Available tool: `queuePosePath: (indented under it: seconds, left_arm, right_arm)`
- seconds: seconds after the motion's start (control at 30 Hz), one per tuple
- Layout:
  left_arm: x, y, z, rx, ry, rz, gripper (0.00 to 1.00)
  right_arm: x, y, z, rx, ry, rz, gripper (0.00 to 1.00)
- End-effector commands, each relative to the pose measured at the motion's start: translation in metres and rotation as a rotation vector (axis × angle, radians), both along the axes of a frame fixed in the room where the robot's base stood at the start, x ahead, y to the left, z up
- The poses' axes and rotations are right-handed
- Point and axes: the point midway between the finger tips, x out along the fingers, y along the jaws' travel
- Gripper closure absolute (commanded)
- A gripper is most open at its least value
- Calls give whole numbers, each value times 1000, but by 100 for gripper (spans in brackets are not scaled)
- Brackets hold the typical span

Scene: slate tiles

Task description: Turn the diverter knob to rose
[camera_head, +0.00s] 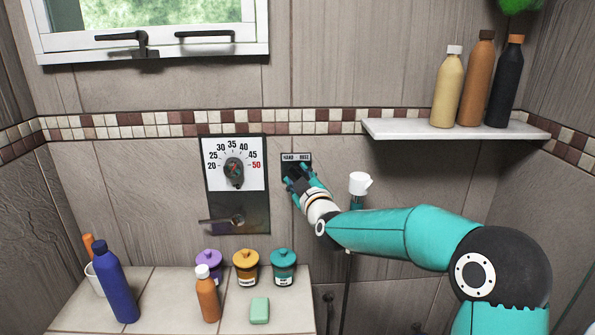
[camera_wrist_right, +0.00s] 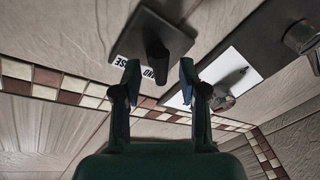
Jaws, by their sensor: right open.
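The diverter plate (camera_head: 297,157) is a small dark panel on the wall with a white label strip reading HAND on the left and ROSE on the right. In the head view my right gripper (camera_head: 293,181) covers its lower part and hides the knob. In the right wrist view the black diverter knob (camera_wrist_right: 156,55) stands out from its dark plate (camera_wrist_right: 172,30). My right gripper (camera_wrist_right: 160,68) is open there, one finger on each side of the knob in the picture. I cannot tell whether a finger touches it or which word it points to. My left gripper is not in view.
A thermostat panel (camera_head: 216,180) with a dial and a lever is just left of the diverter. A white hand shower (camera_head: 360,184) hangs to the right. Below is a ledge (camera_head: 170,307) with jars and bottles. A shelf (camera_head: 400,129) with bottles is upper right.

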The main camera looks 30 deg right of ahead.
Motion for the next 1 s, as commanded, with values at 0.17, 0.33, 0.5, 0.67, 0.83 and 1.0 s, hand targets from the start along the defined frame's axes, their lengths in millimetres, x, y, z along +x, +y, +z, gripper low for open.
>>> queuePosePath:
  seconds: [0.17,0.33,0.5,0.67,0.83,1.0]
  left_arm:
    - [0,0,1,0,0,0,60]
    - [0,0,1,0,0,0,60]
    - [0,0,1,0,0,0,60]
    - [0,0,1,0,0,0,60]
    - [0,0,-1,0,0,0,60]
    - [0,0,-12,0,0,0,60]
  right_arm:
    - [4,-1,-1,0,1,0,58]
    - [3,-1,-1,0,0,0,59]
    - [3,-1,-1,0,0,0,88]
    - [3,-1,-1,1,2,1,100]
    - [3,0,-2,6,-1,2,100]
    - [3,-1,-4,36,-23,2,100]
